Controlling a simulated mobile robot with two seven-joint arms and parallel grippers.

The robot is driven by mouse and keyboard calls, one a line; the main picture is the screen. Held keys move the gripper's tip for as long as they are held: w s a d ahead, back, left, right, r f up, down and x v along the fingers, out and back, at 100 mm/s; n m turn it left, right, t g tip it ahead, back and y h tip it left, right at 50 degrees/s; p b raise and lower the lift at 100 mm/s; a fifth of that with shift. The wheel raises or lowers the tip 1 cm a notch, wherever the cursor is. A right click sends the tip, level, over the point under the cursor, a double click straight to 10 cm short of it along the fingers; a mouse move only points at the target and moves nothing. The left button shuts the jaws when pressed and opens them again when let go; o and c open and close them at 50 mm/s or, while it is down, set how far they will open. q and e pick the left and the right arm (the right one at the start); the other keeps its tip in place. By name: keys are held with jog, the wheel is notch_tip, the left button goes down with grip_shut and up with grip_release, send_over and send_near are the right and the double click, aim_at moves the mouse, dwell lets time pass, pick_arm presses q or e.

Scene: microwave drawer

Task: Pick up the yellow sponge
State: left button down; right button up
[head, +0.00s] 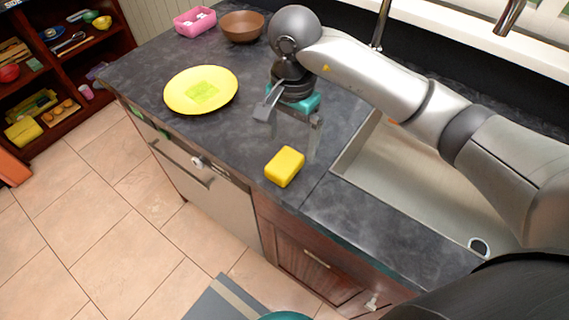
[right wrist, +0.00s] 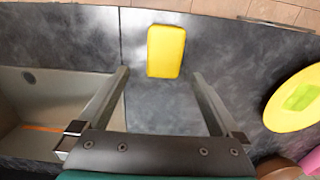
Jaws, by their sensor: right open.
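The yellow sponge (head: 285,166) lies on the dark grey counter near its front edge, left of the sink. It also shows in the right wrist view (right wrist: 166,51), at the top between the lines of my two fingers. My right gripper (head: 289,133) is open and empty. It hangs above the counter, behind the sponge and apart from it. In the right wrist view my right gripper's fingers (right wrist: 161,75) are spread wide, with bare counter between them. My left gripper does not show in either view.
A yellow plate (head: 179,99) with a green square on it lies left on the counter. A brown bowl (head: 242,27) and a pink container (head: 195,21) stand at the back. The sink (head: 420,178) is on the right. The counter around the sponge is clear.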

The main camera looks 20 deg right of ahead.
aim_at(287, 158)
notch_tip(287, 158, down, 2)
jog(key=shift+a+f, duration=0.1)
jog(key=f, duration=0.3)
jog(key=shift+w+a+f, duration=0.1)
jog(key=shift+a+f, duration=0.15)
jog(key=shift+f, duration=0.4)
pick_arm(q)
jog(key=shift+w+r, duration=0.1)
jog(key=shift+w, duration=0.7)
pick_arm(e)
jog(key=shift+c, duration=0.6)
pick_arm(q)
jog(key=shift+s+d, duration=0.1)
pick_arm(e)
jog(key=c, duration=1.2)
jog(key=shift+r, duration=0.15)
jog(key=shift+c, duration=0.2)
